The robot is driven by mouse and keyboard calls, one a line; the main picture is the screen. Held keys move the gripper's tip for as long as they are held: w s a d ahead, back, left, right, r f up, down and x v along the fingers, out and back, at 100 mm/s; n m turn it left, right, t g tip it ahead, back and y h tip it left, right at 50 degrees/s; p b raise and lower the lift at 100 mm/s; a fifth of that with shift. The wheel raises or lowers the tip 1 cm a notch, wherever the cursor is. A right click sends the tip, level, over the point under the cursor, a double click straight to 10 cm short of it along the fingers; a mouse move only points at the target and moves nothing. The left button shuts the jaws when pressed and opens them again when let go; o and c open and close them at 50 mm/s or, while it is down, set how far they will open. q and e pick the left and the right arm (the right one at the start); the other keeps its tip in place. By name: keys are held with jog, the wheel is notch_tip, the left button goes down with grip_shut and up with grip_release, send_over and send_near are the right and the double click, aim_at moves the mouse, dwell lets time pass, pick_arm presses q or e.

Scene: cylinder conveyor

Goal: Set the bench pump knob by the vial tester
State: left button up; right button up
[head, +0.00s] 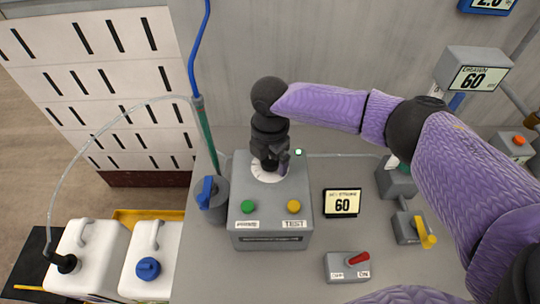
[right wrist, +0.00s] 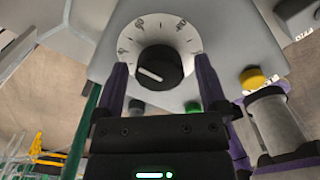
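The pump knob (right wrist: 160,68) is black with a white pointer line. It sits on a white numbered dial (right wrist: 180,35) on a grey box (head: 270,225) with a green button (head: 248,207), a yellow button (head: 294,206) and a "TEST" label. In the right wrist view the pointer slants toward the dial's left side; the exact number is unclear. My right gripper (head: 270,163) reaches down over the dial, hiding the knob in the head view. In the right wrist view its two fingers (right wrist: 162,85) stand apart, one on each side of the knob; contact is not visible. My left gripper is out of view.
A red-handled switch (head: 348,266) and a yellow-handled valve (head: 424,235) are nearby. White jugs (head: 92,254) stand at left. A blue-topped tube rises beside the box.

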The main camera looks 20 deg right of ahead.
jog(key=c, duration=1.2)
jog(key=shift+o, duration=0.2)
jog(key=shift+r+m+p, duration=0.15)
jog(key=shift+m+p, duration=0.25)
jog(key=shift+p, duration=0.1)
jog(key=shift+r+m+p, duration=0.1)
jog(key=shift+m+p, duration=0.9)
jog(key=shift+p, duration=0.15)
jog(key=m+p, duration=0.3)
jog(key=m, duration=0.1)
jog(key=shift+m, duration=0.3)
jog(key=m+p, duration=0.2)
jog(key=m, duration=0.2)
jog(key=shift+p, duration=0.3)
jog(key=shift+m+p, duration=0.7)
jog(key=shift+m, duration=1.5)
jog(key=shift+w+f, duration=0.1)
jog(key=shift+f, duration=0.1)
jog(key=o, duration=1.3)
